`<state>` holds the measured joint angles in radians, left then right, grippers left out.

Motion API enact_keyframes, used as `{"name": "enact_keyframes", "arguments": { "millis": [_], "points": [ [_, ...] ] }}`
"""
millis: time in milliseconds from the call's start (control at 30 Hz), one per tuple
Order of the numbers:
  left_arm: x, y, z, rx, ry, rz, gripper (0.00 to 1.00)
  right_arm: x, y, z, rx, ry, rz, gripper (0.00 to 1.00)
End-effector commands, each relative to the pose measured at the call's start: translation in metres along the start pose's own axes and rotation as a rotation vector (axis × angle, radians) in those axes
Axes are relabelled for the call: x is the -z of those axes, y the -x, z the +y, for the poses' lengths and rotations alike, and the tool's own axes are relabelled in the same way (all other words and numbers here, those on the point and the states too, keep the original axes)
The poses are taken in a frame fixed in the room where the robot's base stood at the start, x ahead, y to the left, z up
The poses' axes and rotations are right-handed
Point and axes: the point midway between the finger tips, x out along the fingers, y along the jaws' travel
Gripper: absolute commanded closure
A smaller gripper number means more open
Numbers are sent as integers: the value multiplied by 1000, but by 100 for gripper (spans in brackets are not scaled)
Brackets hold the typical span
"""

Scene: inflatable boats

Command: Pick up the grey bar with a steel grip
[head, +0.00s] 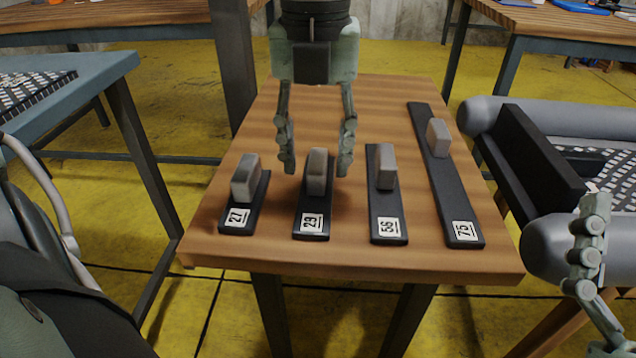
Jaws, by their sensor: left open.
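Several dark grey bars, each with a lighter grey block-shaped grip and a white number label, lie on a small wooden table (390,105). From left to right they are bar 27 (257,205), bar 29 (316,212), a bar whose label looks like 56 (386,217) and the longer bar 75 (448,200). My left gripper (317,168) points down over bar 29, open. Its fingers appear on either side of that bar's grip (317,172); I cannot tell whether they touch it. My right gripper (588,250) shows only in part at the right edge.
A grey inflatable boat (520,108) with a black board (530,150) stands close to the table's right side. A blue-grey table (90,65) is at the left. More workbenches stand behind. The far part of the small table is clear.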

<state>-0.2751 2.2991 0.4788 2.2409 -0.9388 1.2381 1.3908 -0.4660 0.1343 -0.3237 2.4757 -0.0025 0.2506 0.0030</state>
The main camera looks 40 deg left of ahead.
Motion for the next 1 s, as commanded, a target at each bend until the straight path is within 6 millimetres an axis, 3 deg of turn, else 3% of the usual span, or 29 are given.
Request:
{"name": "enact_keyframes", "arguments": {
  "millis": [133,400,767,1000],
  "points": [
    [0,-19,0,0,-1,1,55,6,1,1,-1,3,42,3],
    [0,-22,0,1,0,0,55,8,1,1,-1,3,53,3],
    [0,-22,0,1,0,-1,99,8,1,1,-1,4,52,3],
    [0,-21,0,1,-1,-1,100,8,1,1,-1,4,52,3]
  ]
}}
